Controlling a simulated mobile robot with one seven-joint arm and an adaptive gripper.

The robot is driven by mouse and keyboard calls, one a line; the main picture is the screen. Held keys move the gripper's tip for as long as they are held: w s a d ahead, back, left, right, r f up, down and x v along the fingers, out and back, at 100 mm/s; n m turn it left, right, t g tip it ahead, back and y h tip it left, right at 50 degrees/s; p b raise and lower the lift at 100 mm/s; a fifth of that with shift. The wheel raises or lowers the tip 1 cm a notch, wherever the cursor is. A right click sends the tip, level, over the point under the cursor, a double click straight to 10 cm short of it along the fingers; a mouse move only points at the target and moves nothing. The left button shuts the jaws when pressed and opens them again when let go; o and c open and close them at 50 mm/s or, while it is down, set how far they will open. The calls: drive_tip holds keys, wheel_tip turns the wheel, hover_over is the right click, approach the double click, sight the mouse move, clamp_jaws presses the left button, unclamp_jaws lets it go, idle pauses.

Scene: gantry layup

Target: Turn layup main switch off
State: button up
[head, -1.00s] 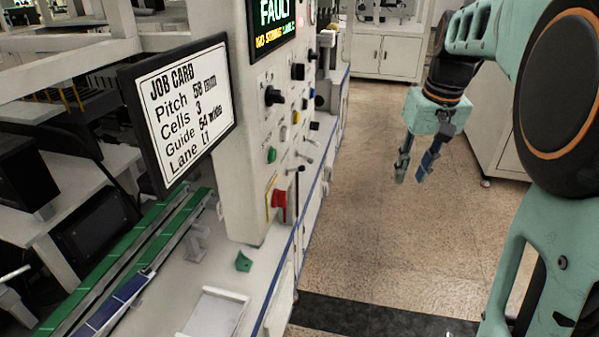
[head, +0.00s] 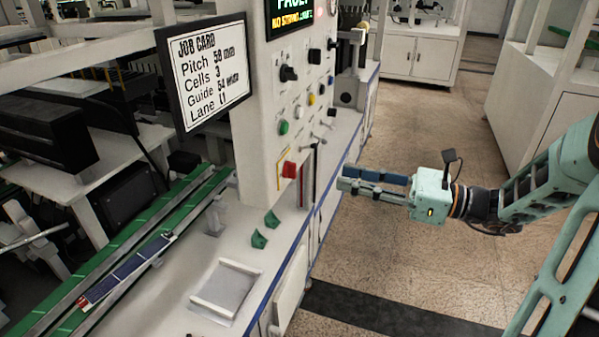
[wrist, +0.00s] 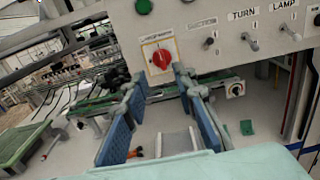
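The red rotary switch (head: 289,169) sits low on the white control panel (head: 258,120), beside a yellow-edged plate. In the wrist view the red switch (wrist: 161,58) is on a yellow-bordered plate, with its handle near upright; the label above it is too small to read. My gripper (head: 342,178) points left towards the panel, apart from it and to the right of the switch. In the wrist view its two blue-padded fingers (wrist: 155,95) are spread with nothing between them, and the switch shows just beyond the gap.
A job card screen (head: 205,75) stands left of the panel, and a fault display (head: 292,15) is above. Knobs, buttons and toggle levers (wrist: 251,42) crowd the panel. Green blocks (head: 259,239) and a tray (head: 226,288) lie on the bench. The aisle floor (head: 400,240) is clear.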

sight(296, 167)
drive_tip(key=x, duration=1)
drive_tip(key=shift+w+a+f+b, duration=0.1)
drive_tip(key=shift+w+a+b, duration=0.05)
drive_tip(key=shift+a+b, duration=0.15)
clamp_jaws()
